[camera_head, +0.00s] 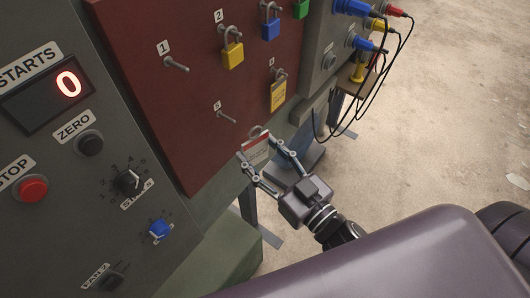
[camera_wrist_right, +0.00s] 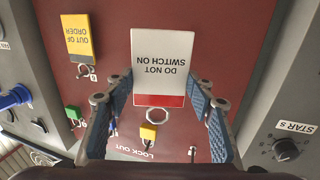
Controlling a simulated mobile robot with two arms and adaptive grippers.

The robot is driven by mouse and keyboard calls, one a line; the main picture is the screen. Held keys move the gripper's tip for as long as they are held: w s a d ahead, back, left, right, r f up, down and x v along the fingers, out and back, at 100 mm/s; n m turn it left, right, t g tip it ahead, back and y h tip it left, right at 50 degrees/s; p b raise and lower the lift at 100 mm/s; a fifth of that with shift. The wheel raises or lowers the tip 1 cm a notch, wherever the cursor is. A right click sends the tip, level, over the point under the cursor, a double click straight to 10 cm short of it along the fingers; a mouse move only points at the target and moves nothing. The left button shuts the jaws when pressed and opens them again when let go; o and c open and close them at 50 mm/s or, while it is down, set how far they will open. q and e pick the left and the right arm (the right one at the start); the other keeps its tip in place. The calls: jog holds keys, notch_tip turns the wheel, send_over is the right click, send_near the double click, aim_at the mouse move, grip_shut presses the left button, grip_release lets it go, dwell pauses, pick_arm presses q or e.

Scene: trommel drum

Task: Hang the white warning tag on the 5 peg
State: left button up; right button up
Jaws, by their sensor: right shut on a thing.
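The white warning tag (camera_head: 256,151) has a red band and a ring at its top. My right gripper (camera_head: 260,154) is shut on its side edges. In the right wrist view the tag (camera_wrist_right: 162,62) reads "DO NOT SWITCH ON" upside down, with its ring (camera_wrist_right: 157,115) beyond the red band. The 5 peg (camera_head: 227,116) is bare on the dark red board, up and left of the tag in the head view. The ring shows apart from the peg there. In the wrist view I cannot make out the 5 peg. My left gripper is not in view.
A yellow tag (camera_head: 278,96) hangs on the 6 peg, right of the 5 peg. The 1 peg (camera_head: 176,65) is bare. Yellow (camera_head: 233,55), blue (camera_head: 270,29) and green (camera_head: 301,9) padlocks hang above. Cables and plugs (camera_head: 368,44) are at the right.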

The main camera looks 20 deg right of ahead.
jog(key=shift+w+a, duration=0.3)
jog(key=shift+w, duration=0.3)
jog(key=shift+w+a, duration=0.3)
jog(key=shift+w, duration=0.1)
jog(key=shift+w+a+f, duration=0.1)
jog(key=shift+w, duration=0.1)
jog(key=w+a, duration=0.2)
jog(key=w, duration=0.1)
jog(key=shift+w+a+f, duration=0.15)
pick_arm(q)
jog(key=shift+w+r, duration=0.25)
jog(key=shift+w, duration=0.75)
pick_arm(e)
jog(key=shift+w+a+f, duration=0.3)
jog(key=shift+w+f, duration=0.15)
jog(key=shift+w, duration=0.05)
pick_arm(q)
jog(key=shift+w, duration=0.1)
pick_arm(e)
jog(key=o, duration=1.1)
